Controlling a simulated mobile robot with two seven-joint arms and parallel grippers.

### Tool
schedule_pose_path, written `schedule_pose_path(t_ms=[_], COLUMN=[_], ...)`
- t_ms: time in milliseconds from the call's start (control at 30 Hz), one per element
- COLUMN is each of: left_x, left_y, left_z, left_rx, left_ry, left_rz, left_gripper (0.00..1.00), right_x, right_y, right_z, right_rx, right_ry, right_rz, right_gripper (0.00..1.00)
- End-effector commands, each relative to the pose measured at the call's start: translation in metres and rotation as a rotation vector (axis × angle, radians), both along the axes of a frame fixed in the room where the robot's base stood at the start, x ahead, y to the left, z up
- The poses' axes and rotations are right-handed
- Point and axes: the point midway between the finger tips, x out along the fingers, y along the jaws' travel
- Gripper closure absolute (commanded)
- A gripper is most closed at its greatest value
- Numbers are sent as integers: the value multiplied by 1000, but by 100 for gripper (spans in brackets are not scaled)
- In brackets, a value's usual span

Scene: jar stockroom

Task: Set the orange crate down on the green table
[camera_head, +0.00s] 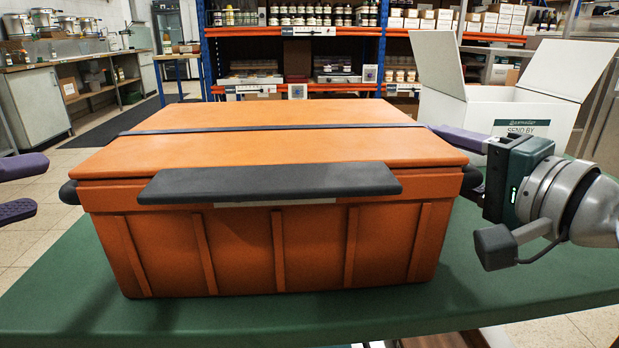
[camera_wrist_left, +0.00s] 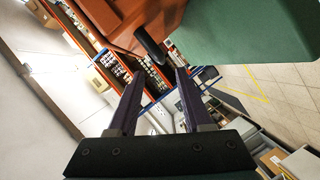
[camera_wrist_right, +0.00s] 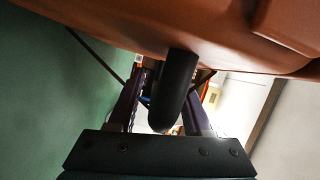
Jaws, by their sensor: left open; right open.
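The orange crate (camera_head: 275,240), lid shut and a dark strap across it, sits level on the green table (camera_head: 345,315). My left gripper (camera_head: 22,188) is open and empty, left of the crate and apart from its dark left handle (camera_head: 68,193). In the left wrist view the handle (camera_wrist_left: 150,47) lies beyond the fingertips (camera_wrist_left: 158,76). My right gripper (camera_head: 465,165) is at the crate's right end. In the right wrist view its open fingers stand on either side of the dark right handle (camera_wrist_right: 178,88); whether they touch it I cannot tell.
An open white carton (camera_head: 515,100) stands behind the crate at the right. Shelves of jars with orange beams (camera_head: 300,31) stand at the back. A side bench (camera_head: 60,63) is at the far left. Bare table top shows in front of the crate and at the right.

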Motion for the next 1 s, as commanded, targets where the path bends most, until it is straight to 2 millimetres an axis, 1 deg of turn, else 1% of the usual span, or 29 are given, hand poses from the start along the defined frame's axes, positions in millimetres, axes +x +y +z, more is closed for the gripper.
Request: schedule_pose_path(t_ms=[33,167,267,367,600,700,833,1000], left_x=[-4,-9,-9,-9,-9,-9,-9,-9], left_y=[1,3,3,3,3,3,3,3], left_z=[0,2,3,3,2,2,2,2], left_rx=[1,0,0,0,0,0,0,0], left_ry=[3,1,-1,-1,-1,-1,-1,-1], left_rz=[-1,-1,-1,-1,-1,-1,-1,-1], left_gripper=[50,50,50,50,50,50,50,50], right_x=[0,-2,-9,-23,-69,-85,-101,-110], right_y=[0,-1,-4,-9,-27,-33,-39,-43], right_z=[0,0,0,1,4,5,7,8], right_rx=[0,0,1,-2,-5,-5,-4,-2], right_ry=[0,1,1,2,4,5,3,2], right_rz=[0,0,0,1,2,1,1,1], right_gripper=[50,50,50,50,50,50,50,50])
